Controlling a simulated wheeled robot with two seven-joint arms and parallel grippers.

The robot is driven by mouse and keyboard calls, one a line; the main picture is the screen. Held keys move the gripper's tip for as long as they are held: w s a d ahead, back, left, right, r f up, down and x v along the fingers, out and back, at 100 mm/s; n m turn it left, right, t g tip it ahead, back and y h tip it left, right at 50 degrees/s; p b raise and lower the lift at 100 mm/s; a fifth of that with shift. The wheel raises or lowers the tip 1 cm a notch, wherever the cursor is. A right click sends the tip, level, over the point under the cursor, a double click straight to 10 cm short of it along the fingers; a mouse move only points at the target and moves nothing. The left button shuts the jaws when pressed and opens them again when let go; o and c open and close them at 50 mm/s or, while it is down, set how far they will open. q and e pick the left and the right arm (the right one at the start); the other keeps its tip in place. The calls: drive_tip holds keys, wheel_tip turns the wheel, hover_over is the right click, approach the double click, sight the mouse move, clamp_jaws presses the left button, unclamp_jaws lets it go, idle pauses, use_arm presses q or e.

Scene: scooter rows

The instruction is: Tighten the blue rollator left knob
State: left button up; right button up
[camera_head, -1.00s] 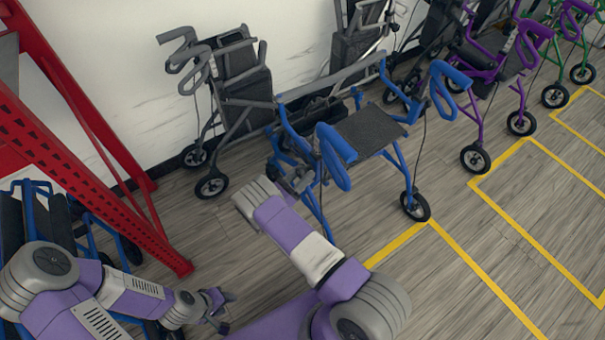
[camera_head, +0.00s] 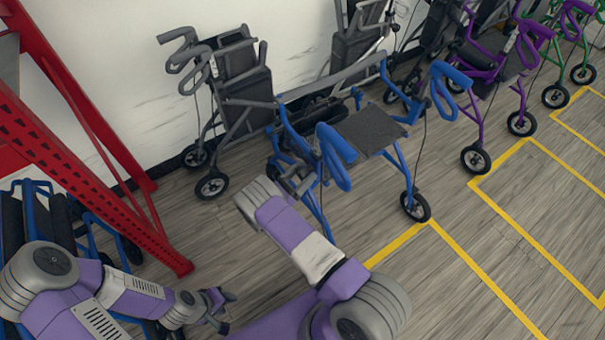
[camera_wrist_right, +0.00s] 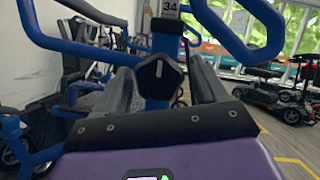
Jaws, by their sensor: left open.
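The blue rollator (camera_head: 400,155) stands mid-scene in the head view, its blue left handle loop (camera_head: 335,157) just above my right gripper (camera_head: 297,180). In the right wrist view its knob (camera_wrist_right: 160,76) is black with a white mark, on a blue upright below a label reading 34. The two fingers of my right gripper (camera_wrist_right: 162,92) stand apart on either side of the knob. I cannot tell whether they touch it. The head view does not show the knob clearly. My left gripper (camera_head: 226,309) is open and empty, low over the floor at lower left.
A red rack post (camera_head: 100,195) stands at left, with another blue rollator (camera_head: 50,220) by it. A grey rollator (camera_head: 235,100) stands behind, a purple one (camera_head: 490,80) to the right. Yellow lines mark the open floor at right.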

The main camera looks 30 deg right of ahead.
drive_tip(key=v, duration=0.7)
drive_tip(key=shift+a+p, duration=0.3)
drive_tip(key=shift+s+f, duration=0.1)
